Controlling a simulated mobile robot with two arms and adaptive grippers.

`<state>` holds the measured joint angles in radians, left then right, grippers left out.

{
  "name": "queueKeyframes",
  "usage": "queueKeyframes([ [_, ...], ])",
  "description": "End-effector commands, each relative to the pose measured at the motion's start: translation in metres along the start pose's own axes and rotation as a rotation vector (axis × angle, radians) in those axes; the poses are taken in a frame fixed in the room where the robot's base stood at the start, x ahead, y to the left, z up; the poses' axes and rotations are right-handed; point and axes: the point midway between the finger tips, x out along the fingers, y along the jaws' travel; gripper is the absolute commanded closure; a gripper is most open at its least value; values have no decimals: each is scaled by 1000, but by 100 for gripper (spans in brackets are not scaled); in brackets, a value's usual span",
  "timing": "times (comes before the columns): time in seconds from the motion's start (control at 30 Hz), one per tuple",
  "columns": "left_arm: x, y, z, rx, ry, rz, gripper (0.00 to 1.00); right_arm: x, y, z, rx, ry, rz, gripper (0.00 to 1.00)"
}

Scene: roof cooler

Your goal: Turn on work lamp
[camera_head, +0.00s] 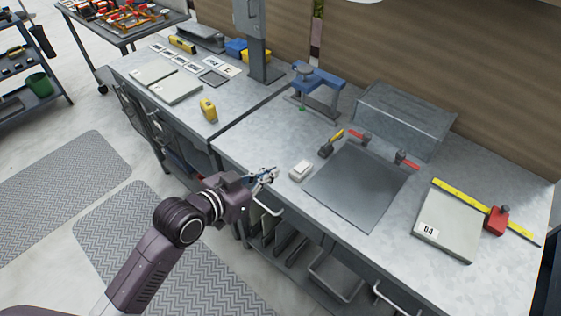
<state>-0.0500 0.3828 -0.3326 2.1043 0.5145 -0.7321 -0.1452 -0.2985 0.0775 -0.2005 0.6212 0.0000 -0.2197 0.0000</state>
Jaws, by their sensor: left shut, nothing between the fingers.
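My left gripper (270,175) reaches in over the front edge of the metal workbench (260,143). Its fingers are shut and empty. A small white box (300,170), which looks like a switch, sits on the bench just right of the fingertips, with a small gap between them in the picture. No lamp is clearly shown; a pale rounded edge at the top of the head view may be part of one, but I cannot tell. My right gripper is out of view.
Right of the white box lie a dark flat plate (358,185), red-handled clamps (405,160) and a metal box (402,120). A blue vise (318,85) stands behind. A yellow tape measure (208,110) sits to the left. Drawer handles protrude below the bench front.

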Motion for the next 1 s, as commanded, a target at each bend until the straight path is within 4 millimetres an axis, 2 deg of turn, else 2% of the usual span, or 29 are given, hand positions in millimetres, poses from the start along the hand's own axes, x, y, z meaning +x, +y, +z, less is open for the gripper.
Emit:
queueKeyframes([
  [0.13,-7,9,-16,16,24,21,100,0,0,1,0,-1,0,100],
  [0.57,-4,9,-18,17,26,21,100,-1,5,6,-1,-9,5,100],
  [0.77,20,10,-20,15,26,22,100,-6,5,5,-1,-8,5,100],
  [1.0,62,11,-21,15,26,21,100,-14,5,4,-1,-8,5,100],
])
